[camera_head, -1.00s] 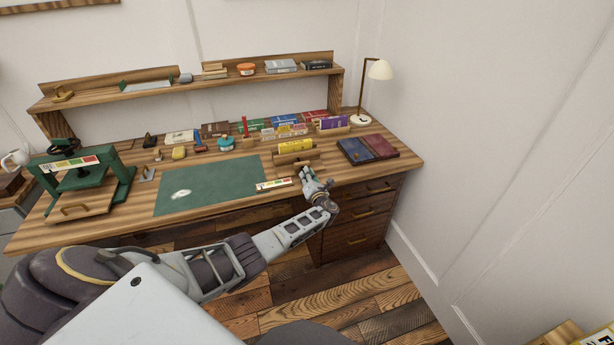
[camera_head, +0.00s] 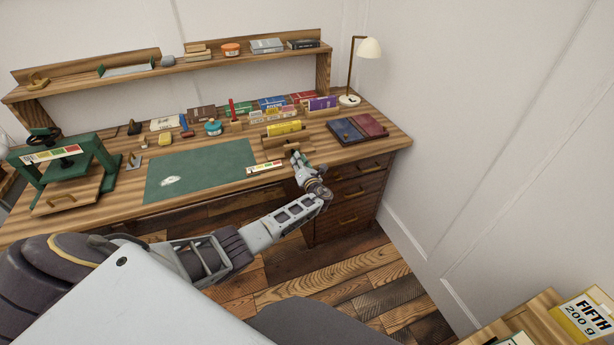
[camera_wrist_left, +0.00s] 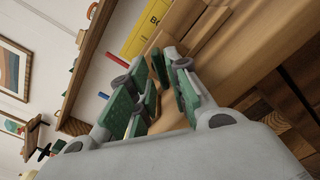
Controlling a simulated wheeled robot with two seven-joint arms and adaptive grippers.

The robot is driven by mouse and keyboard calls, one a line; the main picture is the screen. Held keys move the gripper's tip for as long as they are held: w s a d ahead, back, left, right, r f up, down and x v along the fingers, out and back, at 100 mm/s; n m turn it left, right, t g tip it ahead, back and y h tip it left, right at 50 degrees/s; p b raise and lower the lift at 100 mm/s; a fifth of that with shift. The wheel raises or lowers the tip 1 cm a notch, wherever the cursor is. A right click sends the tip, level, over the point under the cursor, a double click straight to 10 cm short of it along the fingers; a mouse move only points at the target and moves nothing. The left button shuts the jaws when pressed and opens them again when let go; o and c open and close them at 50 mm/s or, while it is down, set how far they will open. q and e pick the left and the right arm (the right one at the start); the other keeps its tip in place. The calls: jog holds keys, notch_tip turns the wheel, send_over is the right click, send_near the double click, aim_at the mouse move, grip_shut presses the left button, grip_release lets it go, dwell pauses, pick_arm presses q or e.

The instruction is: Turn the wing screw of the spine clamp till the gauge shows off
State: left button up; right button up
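The spine clamp (camera_head: 287,144) is a wooden block device near the desk's front right edge, with a yellow book (camera_head: 284,128) in it. Its book also shows in the left wrist view (camera_wrist_left: 150,25). The gauge (camera_head: 266,168), a small strip with coloured bands, sits left of my gripper; I cannot read its pointer. My left gripper (camera_head: 300,158) is at the clamp's front side. In the left wrist view its green-padded fingers (camera_wrist_left: 156,82) are close together in front of the clamp's wood. They hide the wing screw, and I cannot tell whether they touch it. My right gripper is out of view.
A green mat (camera_head: 205,167) lies left of the clamp, and a green press (camera_head: 65,160) stands farther left. Dark blue and red books (camera_head: 357,129) lie to the right. A lamp (camera_head: 362,70) stands behind them. A yellow box (camera_head: 588,317) is at the lower right.

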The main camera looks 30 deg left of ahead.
pick_arm(q)
jog(key=v, duration=0.9)
jog(key=shift+s, duration=0.1)
dwell(0.9)
